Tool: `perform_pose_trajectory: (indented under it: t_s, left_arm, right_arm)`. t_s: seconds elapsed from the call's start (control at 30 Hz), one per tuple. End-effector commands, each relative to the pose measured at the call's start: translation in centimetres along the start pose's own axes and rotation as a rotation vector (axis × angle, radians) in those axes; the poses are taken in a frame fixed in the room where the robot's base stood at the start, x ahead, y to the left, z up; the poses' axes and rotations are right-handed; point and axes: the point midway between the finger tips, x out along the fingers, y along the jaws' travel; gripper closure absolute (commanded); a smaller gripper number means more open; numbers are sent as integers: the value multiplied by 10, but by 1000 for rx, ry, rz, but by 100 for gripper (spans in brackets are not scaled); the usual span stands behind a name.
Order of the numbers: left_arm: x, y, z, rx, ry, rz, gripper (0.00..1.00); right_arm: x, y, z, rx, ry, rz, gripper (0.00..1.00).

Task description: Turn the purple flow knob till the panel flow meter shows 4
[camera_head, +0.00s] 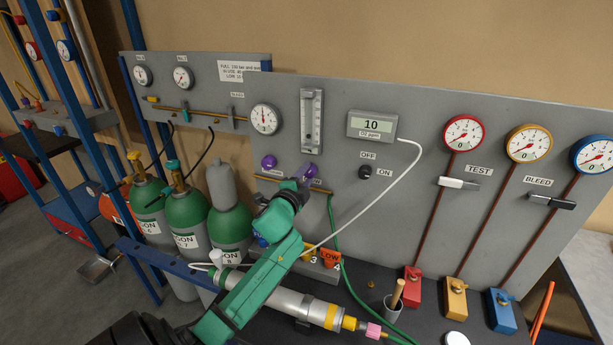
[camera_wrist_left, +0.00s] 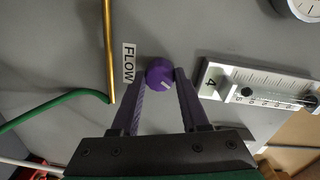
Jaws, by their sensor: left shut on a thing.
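The purple flow knob (camera_wrist_left: 159,73), with a pale pointer line, sits beside the FLOW label in the left wrist view. My left gripper (camera_wrist_left: 160,78) has its two purple fingers on either side of the knob and is shut on it. In the head view my left gripper (camera_head: 306,173) is at the panel, below the flow meter (camera_head: 311,120), and hides most of the knob. The float's exact reading is too small to tell. My right gripper is not in view.
Another purple knob (camera_head: 268,162) is left of my gripper. A round gauge (camera_head: 265,118) and an oxygen display (camera_head: 371,125) reading 10 are on the panel. A green hose (camera_head: 341,240) hangs below. Green gas cylinders (camera_head: 187,220) stand left; a cup (camera_head: 393,309) stands on the bench.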

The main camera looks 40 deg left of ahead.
Motion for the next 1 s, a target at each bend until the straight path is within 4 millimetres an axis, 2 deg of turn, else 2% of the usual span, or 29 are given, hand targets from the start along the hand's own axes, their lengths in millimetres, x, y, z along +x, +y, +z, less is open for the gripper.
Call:
perform_pose_trajectory:
  t_s: [0.13,0.17,0.2,0.23,0.53,0.67,0.77,1.0]
  left_arm:
    - [0,2,0,0,-1,4,100]
    - [0,2,0,0,-1,4,52]
    - [0,2,0,1,-1,4,36]
    - [0,2,0,1,-1,4,25]
    - [0,1,0,2,0,1,25]
    - [-9,2,1,3,-1,2,25]
    - [-26,4,1,4,0,3,25]
    - [-95,7,1,2,0,6,25]
  right_arm:
    - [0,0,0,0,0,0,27]
    - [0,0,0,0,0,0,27]
    - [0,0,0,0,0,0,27]
    - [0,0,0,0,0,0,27]
    - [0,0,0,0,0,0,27]
    - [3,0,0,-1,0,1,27]
    - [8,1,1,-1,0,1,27]
    - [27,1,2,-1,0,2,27]
